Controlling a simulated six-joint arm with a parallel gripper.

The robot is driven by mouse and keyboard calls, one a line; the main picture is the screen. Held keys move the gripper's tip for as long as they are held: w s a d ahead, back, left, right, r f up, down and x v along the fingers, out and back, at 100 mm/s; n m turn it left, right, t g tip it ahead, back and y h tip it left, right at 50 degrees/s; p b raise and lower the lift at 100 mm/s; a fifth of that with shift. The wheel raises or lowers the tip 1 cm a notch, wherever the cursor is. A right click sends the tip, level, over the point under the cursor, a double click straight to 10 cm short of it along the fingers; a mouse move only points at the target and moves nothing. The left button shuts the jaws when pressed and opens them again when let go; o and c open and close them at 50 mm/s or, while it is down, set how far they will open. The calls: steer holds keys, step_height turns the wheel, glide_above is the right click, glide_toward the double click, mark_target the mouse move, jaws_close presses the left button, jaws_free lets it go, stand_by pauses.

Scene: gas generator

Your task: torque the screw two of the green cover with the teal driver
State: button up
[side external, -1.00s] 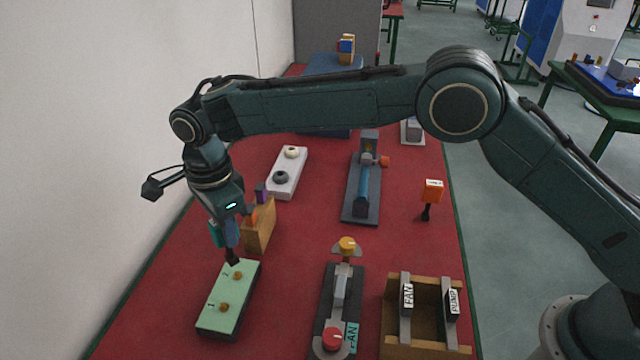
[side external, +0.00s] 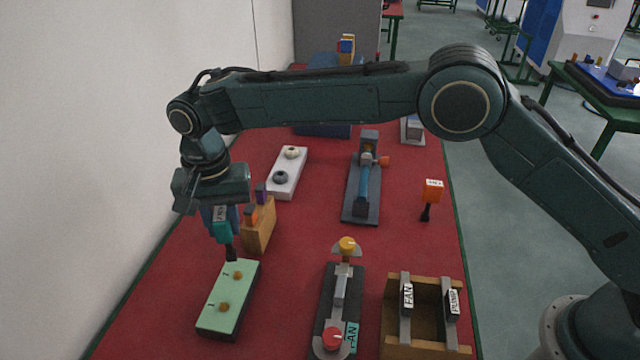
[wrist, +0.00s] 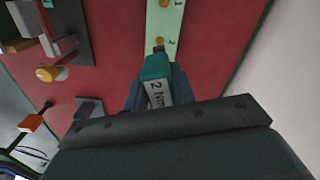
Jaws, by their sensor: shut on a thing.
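The green cover (side external: 229,299) lies on the red table at the front left, with two brass screws. Screw two (side external: 238,275) is at its far end and screw one (side external: 224,307) at its near end. My gripper (side external: 220,222) is shut on the teal driver (side external: 224,232), pointing down above the far end of the cover. In the wrist view the driver (wrist: 154,67) shows a "2 Nm" label. I cannot tell whether the tip touches the screw.
A wooden holder (side external: 259,228) with other tools stands close behind the cover. A white block (side external: 287,172) with two knobs is beyond it. A dark fixture with a red knob (side external: 332,338) and a wooden tray (side external: 421,346) are to the right. A white wall is on the left.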

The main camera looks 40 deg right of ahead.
mark_target(231, 253)
steer(key=shift+n, duration=0.3)
stand_by(0.4)
steer(key=shift+f, duration=1.95)
steer(key=shift+f, duration=0.8)
stand_by(0.4)
stand_by(0.3)
steer(key=shift+m, duration=1.5)
